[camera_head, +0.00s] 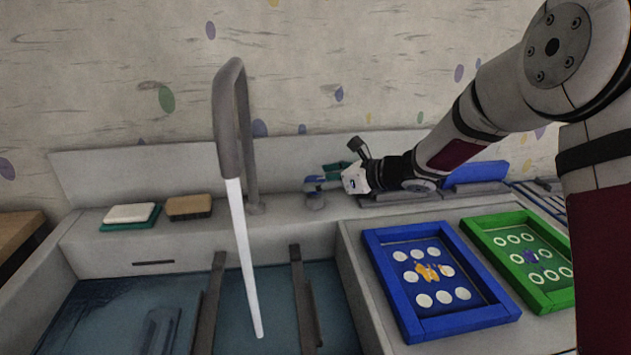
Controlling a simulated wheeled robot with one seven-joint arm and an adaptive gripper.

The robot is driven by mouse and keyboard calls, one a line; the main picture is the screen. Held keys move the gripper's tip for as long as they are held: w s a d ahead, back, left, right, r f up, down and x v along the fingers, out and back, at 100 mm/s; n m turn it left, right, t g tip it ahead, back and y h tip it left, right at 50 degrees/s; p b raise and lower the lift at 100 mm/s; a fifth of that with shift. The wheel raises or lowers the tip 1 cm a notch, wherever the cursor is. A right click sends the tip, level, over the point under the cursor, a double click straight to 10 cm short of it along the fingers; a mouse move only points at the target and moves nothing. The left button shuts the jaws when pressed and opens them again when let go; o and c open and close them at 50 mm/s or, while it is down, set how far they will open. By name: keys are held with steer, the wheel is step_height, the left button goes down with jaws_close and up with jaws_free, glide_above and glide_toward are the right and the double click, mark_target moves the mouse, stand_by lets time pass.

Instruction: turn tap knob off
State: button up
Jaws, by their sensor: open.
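A grey gooseneck tap (228,130) stands at the back of the sink counter. A white stream of water (243,265) runs from its spout down into the sink. A small blue-grey knob (315,201) sits on the counter to the right of the tap's base. My gripper (318,184) reaches in from the right, pointing left, with its fingers open at the knob's upper part. I cannot tell whether the fingers touch the knob. My gripper partly hides the area behind it.
The sink basin (100,315) has dark rails across it. Two sponges, one white (130,213) and one brown (189,206), lie left of the tap. A blue-framed screen (381,278) and a green-framed screen (507,273) lie on the right counter below my arm.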

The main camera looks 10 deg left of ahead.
steer(key=shift+x, duration=1.25)
steer(key=c, duration=1.2)
